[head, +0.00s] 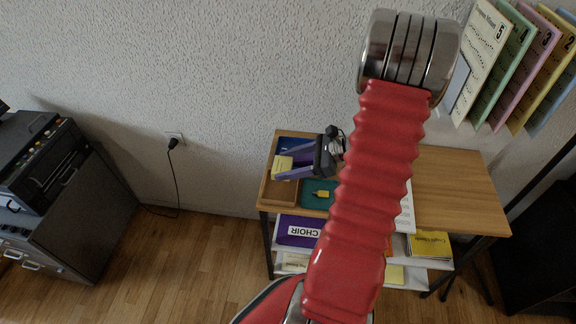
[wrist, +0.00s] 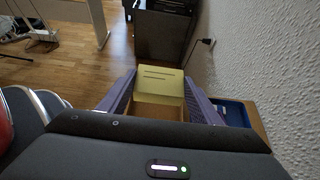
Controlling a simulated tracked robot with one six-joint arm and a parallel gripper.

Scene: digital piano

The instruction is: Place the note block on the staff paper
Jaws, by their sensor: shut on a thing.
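The note block (head: 282,163), a pale yellow block, is between the fingertips of my gripper (head: 287,166) at the left end of the wooden table. In the wrist view the note block (wrist: 160,84) shows a pale face with short dark lines, with a purple finger on each side. My gripper is shut on it, above a wooden tray. A white sheet (head: 408,212), likely the staff paper, lies on the table and is mostly hidden behind my red arm.
The wooden tray (head: 276,192) has raised walls. A teal mat (head: 309,200) with a small yellow item (head: 322,193) lies to its right. A blue tray (wrist: 235,113) is near the wall. The table's right part (head: 455,190) is bare. Hanging folders (head: 510,65) are above right.

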